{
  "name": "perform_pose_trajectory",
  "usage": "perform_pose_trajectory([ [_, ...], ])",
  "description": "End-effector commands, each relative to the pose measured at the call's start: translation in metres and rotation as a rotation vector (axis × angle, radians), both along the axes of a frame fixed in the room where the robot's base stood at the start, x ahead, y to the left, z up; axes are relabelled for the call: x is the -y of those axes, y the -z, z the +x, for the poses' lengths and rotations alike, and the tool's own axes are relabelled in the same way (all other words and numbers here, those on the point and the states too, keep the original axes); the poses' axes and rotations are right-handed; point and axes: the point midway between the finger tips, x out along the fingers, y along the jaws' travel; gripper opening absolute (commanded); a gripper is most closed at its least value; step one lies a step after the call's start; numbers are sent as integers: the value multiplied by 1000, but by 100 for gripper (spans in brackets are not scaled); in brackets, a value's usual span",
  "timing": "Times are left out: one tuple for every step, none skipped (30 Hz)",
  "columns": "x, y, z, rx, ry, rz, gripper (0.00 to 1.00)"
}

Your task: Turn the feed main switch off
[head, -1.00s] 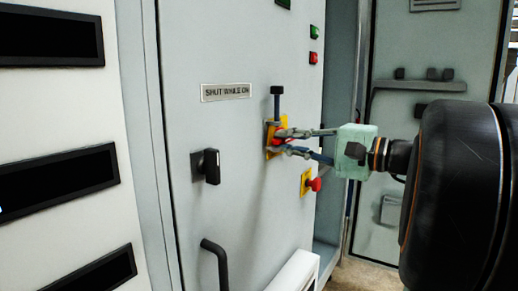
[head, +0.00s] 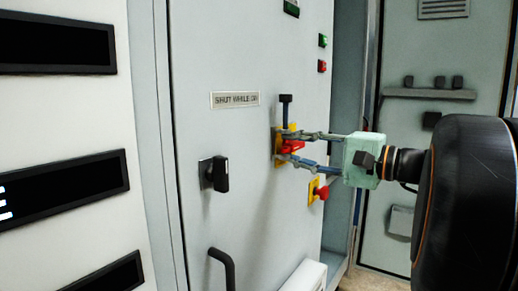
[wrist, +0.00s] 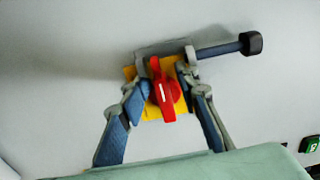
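The switch is a red rotary handle (head: 293,147) on a yellow plate (head: 278,152) on the grey cabinet door. In the wrist view the red handle (wrist: 163,92) has a white mark and points up, tilted slightly left; this is roughly sideways on the door. My gripper (head: 285,147) reaches in from the right, its two fingers apart, one above and one below the handle. In the wrist view they stand on either side of it, with the left finger very near it; I cannot tell whether it touches. A bar with a black knob (wrist: 251,43) sticks out beside the plate.
A red mushroom button (head: 321,191) sits just below my gripper. A black rotary knob (head: 217,174) and a black door handle (head: 224,266) are to the left. A label plate (head: 235,99) and small green and red buttons (head: 322,66) are higher up.

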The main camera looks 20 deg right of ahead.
Motion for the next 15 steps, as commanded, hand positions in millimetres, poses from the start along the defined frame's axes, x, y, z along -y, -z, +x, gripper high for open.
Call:
perform_pose_trajectory([
  [0, 0, 0, -1, -1, 0, 30],
  [0, 1, 0, -1, -1, 0, 30],
  [0, 1, 0, -1, -1, 0, 30],
  [0, 1, 0, -1, 0, 0, 30],
  [1, 1, -1, -1, 0, 0, 30],
  [2, 1, -2, -1, 0, 0, 30],
  [3, 1, -3, -1, 1, 0, 30],
  [5, 1, -6, -1, 1, 0, 30],
  [8, 1, -9, -1, 2, 0, 30],
  [11, 1, -13, -2, 3, 0, 30],
  [15, 1, -17, -1, 3, 0, 30],
  [19, 1, -23, -1, 4, 0, 30],
  [23, 1, -28, -1, 4, 0, 30],
  [28, 1, -33, -1, 5, 0, 30],
  [33, 1, -40, -1, 4, 1, 30],
])
